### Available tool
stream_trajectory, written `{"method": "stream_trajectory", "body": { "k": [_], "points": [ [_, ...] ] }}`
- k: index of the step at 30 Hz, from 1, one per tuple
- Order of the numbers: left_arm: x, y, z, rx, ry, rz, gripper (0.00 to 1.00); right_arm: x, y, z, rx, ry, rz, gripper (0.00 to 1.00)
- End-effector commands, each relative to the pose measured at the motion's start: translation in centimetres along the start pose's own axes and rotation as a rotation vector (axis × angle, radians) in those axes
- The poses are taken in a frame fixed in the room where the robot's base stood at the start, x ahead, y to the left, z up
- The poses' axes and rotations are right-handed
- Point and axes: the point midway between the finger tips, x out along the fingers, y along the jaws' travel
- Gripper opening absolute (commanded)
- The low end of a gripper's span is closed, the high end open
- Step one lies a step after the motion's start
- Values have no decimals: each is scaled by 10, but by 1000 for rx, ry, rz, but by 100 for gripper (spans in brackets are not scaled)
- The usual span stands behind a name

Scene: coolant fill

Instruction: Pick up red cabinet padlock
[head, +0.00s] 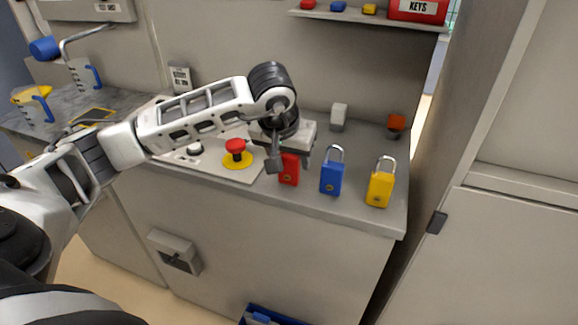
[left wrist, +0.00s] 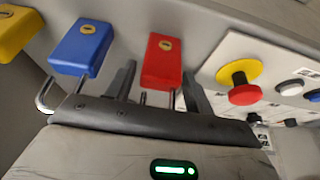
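The red padlock (head: 290,172) stands upright on the grey counter, its upper part hidden by my left gripper (head: 288,162) in the head view. In the left wrist view the red padlock (left wrist: 161,62) shows its body and part of its shackle. The two fingers of my left gripper (left wrist: 160,88) are apart, one on each side of the padlock's shackle end. A gap shows between fingers and padlock, and I cannot tell whether either touches it. My right gripper is not in view.
A blue padlock (head: 331,178) and a yellow padlock (head: 380,187) stand to the right of the red one. A red emergency button (head: 236,146) on a yellow disc sits close to the left. The counter's front edge is near. A shelf with a red KEYS box (head: 417,10) is above.

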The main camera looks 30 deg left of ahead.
Motion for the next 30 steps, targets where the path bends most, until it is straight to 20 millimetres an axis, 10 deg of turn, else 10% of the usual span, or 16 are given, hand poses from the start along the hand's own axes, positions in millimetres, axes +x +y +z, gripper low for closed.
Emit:
{"method": "stream_trajectory", "body": {
  "k": [4,19,30],
  "points": [
    [0,0,0,0,0,0,15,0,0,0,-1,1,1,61],
    [-15,0,-8,-1,7,1,15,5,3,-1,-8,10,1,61],
    [-110,0,16,2,9,1,15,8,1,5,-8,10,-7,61]
  ]
}}
